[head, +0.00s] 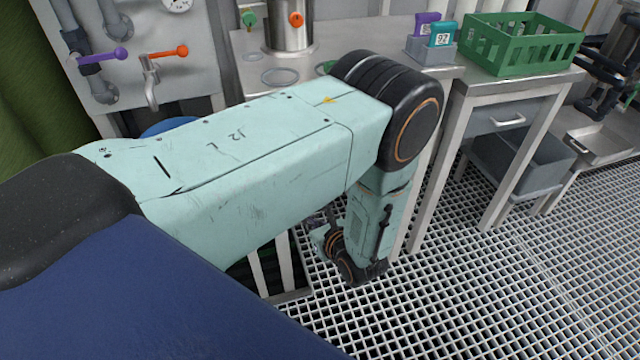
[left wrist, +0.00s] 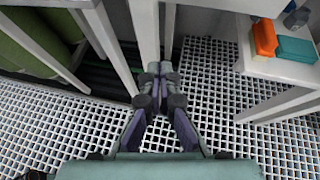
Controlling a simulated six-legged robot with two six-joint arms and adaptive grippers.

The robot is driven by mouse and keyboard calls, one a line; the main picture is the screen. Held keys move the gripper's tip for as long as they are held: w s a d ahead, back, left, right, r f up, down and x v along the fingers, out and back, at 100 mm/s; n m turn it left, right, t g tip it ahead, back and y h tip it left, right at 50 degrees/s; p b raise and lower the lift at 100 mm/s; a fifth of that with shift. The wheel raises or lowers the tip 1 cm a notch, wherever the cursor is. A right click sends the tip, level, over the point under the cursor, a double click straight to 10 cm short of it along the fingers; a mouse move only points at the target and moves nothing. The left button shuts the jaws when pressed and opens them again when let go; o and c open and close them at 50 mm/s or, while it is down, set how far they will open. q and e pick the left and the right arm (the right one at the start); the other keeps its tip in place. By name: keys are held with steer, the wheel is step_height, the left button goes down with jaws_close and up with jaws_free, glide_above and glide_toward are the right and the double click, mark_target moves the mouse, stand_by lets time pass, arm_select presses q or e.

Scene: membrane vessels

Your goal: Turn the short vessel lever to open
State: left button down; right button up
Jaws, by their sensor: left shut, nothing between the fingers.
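A steel vessel (head: 290,32) stands on the bench at the top of the head view, its upper part cut off by the frame. An orange round knob (head: 296,19) shows on its front and a green knob (head: 249,18) to its left. I cannot tell which handle is the short vessel lever. My left gripper (left wrist: 158,70) is shut and empty in the left wrist view, pointing at the bench legs above the grating floor. In the head view my left arm hides most of it, low in front of the bench and well below the vessel. My right gripper is not in view.
A wall panel at left carries a purple lever (head: 103,56) and an orange lever (head: 164,52) on pipes. The grating floor (head: 480,290) is clear at lower right.

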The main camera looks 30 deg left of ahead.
arm_select(q)
steer(key=w+d+r+m+t, duration=0.2)
steer(key=w+d+t, duration=0.1)
steer(key=w, duration=0.3)
steer(key=w+a+b, duration=0.4)
steer(key=w+a, duration=0.1)
steer(key=a, duration=0.2)
steer(key=shift+w+a+r, duration=0.2)
steer(key=shift+a, duration=0.1)
steer(key=shift+w+r, duration=0.1)
steer(key=shift+r, duration=0.15)
